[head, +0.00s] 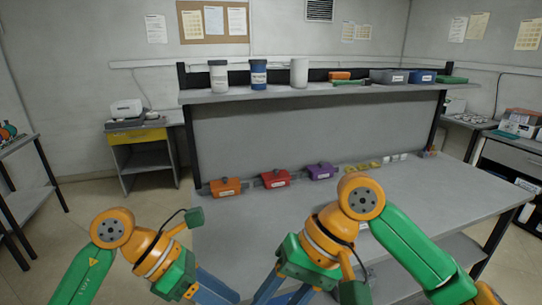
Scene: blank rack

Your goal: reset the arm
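My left arm comes in from the lower left, and its orange and green wrist part (150,254) hangs in front of the bench's left end. My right arm comes in from the lower right, and its orange and green wrist part (322,236) is over the bench's front area. Blue parts below each wrist run down to the bottom edge of the picture. No fingertips can be made out, so I cannot tell whether either gripper is open or shut, or holds anything.
The grey bench (440,195) carries an orange box (225,187), a red box (275,179) and a purple box (321,171) along its back. The shelf above (320,91) holds jars and bins. The bench's right half is mostly clear.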

